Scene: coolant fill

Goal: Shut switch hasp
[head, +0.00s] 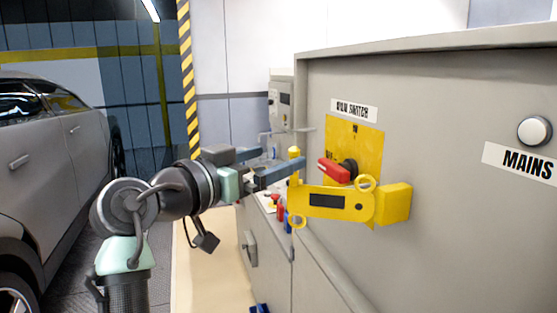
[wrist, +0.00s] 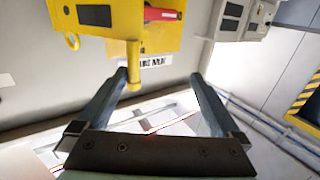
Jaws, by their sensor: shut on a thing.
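The yellow hasp (head: 335,204) has a dark label, two rings and an upright knob (head: 294,156) at its left end. A yellow block (head: 394,204) at its right end joins it to the cabinet side. It stands out in front of the yellow switch plate (head: 369,140), below the red switch handle (head: 334,171). In the wrist view the knob (wrist: 133,70) hangs between the fingers, nearer the left one; the hasp (wrist: 97,15) is partly cut off.
The grey cabinet (head: 440,105) fills the right, with a MAINS label (head: 520,163) and a round white knob (head: 534,131). Small red and blue items stand on a ledge behind my gripper. A parked car (head: 50,170) is at the left.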

